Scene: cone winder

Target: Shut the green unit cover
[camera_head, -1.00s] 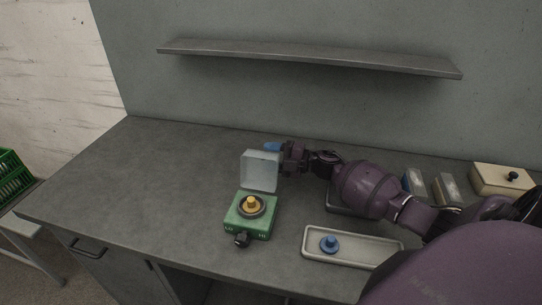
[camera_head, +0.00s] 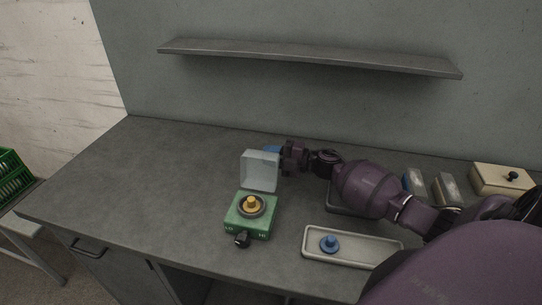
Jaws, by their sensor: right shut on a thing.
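The green unit (camera_head: 245,228) sits on the bench left of centre, with a yellow knob-like part on a dark ring on top and a black knob at its front. Its pale translucent cover (camera_head: 259,172) stands open, upright at the back of the unit. My right gripper (camera_head: 275,153) reaches in from the right and is shut at the cover's upper right edge. A small blue patch shows just above that edge; I cannot tell whether it is a fingertip. The fingertips are partly hidden by the cover. My left gripper is out of view.
A pale tray (camera_head: 370,258) with a blue knobbed piece (camera_head: 329,244) lies to the right of the unit. A cream box (camera_head: 502,181) stands at the far right. A wall shelf (camera_head: 310,58) hangs above. The bench left of the unit is clear.

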